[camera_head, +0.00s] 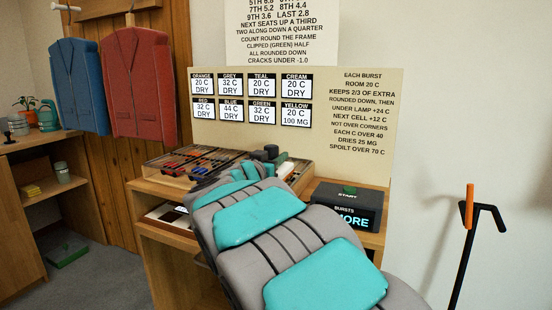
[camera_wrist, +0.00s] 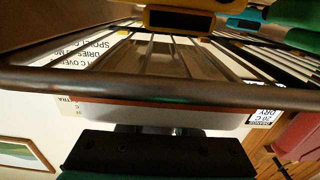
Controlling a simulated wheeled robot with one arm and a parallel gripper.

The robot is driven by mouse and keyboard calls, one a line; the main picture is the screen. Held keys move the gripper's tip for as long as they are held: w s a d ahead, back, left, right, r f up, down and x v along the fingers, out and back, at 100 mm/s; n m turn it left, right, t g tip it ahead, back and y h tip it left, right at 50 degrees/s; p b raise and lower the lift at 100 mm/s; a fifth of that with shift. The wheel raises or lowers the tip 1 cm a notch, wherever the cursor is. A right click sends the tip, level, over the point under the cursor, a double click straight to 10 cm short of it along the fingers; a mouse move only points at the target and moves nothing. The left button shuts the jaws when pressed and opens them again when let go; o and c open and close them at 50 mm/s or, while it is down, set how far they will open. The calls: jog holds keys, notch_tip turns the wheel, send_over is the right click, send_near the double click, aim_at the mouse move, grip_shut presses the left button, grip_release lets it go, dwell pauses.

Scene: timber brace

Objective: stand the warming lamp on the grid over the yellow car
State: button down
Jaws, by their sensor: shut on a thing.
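In the head view the grid (camera_head: 152,168) lies on the wooden desk, with small red and dark cars at its left part; the arm hides its right part. In the wrist view, dark grid bars (camera_wrist: 150,92) cross the frame, and a yellow car (camera_wrist: 180,20) shows at the top edge beyond them. My gripper (camera_wrist: 155,155) is the dark block at the bottom of the wrist view, shut. A pale body with a red edge (camera_wrist: 215,118), seemingly the warming lamp, is directly against it. In the head view my arm hides the grip.
A dark box with a green START button (camera_head: 348,192) stands on the desk right of my arm. A board (camera_head: 330,110) with color cards rises behind the desk. A black stand with an orange top (camera_head: 469,205) is at the right. Red and blue jackets (camera_head: 140,85) hang at the left.

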jog(key=shift+f, duration=0.1)
jog(key=shift+f, duration=0.1)
jog(key=shift+c, duration=1.9)
grip_release()
jog(key=shift+r, duration=0.2)
jog(key=v, duration=1.2)
